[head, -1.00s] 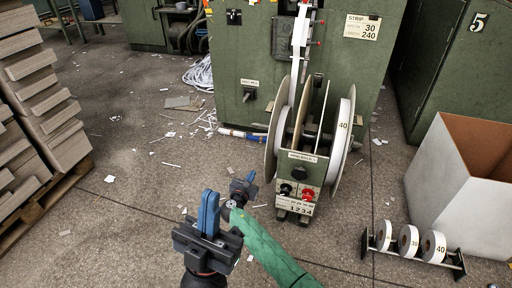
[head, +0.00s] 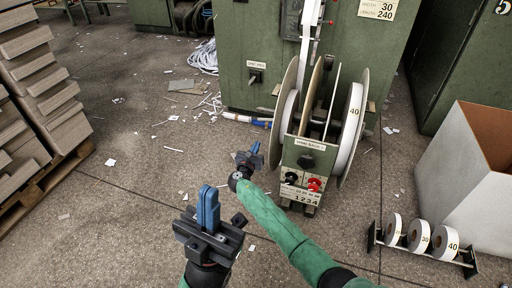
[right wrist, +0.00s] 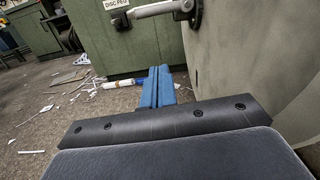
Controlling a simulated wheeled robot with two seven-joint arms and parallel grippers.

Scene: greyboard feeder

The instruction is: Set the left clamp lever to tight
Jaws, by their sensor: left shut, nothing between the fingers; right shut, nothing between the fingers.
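A pale metal lever (right wrist: 155,10) on a dark bracket runs sideways at the top of the right wrist view. It is beside the outer face of the grey disc (right wrist: 245,60); it may be the left clamp lever. My right gripper (head: 254,150) is left of the stand's left disc. Its blue fingers (right wrist: 158,85) are shut and empty, below the lever in the picture, with no visible contact. My left gripper (head: 208,205) is shut and empty, nearer me.
A green machine (head: 240,40) stands behind the reel stand. A rack of small rolls (head: 420,252) and an open white box (head: 465,190) are at the right. Stacked boards (head: 35,80) on a pallet stand at the left.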

